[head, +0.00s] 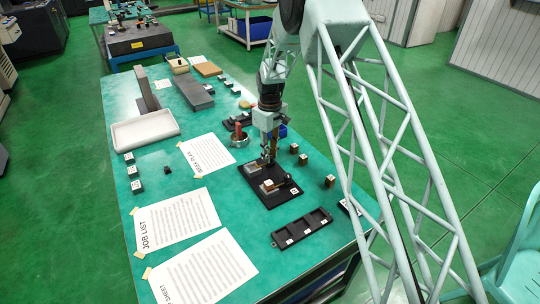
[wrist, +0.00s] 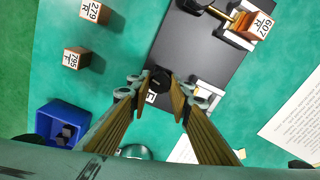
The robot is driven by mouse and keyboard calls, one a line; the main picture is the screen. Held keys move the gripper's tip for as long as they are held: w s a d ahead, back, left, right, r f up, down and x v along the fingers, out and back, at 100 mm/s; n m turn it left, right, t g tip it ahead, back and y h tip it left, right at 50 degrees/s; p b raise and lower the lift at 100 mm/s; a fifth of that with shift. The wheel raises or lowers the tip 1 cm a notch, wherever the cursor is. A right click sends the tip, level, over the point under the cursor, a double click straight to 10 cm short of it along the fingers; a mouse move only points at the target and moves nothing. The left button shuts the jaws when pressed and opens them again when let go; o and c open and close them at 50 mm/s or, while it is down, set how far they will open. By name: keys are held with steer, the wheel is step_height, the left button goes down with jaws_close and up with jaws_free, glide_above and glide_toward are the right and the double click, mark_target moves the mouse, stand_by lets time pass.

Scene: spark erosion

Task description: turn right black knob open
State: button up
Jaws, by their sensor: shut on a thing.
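The black fixture plate (head: 283,197) lies on the green table and carries two clamp assemblies. My gripper (head: 268,160) reaches down over its far end. In the wrist view, my gripper (wrist: 162,86) has its fingers on either side of a round black knob (wrist: 160,78) and is shut on it. The part under this knob is mostly hidden by the knob and fingers. A second black knob (wrist: 194,5), with a brass rod beside a block marked 607, sits at the top of the wrist view, partly cut off. The plate (wrist: 200,60) also shows there.
Marked blocks (wrist: 77,60) and a blue bin (wrist: 58,125) stand beside the plate. A black compartment tray (head: 302,228) lies in front. A red-topped item (head: 238,135) stands behind. Paper sheets (head: 176,220) cover the left; bare table lies between.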

steer(key=shift+n, duration=1)
steer(key=o, duration=0.9)
steer(key=shift+r, duration=0.15)
steer(key=shift+r, duration=5.85)
steer(key=shift+r, duration=0.15)
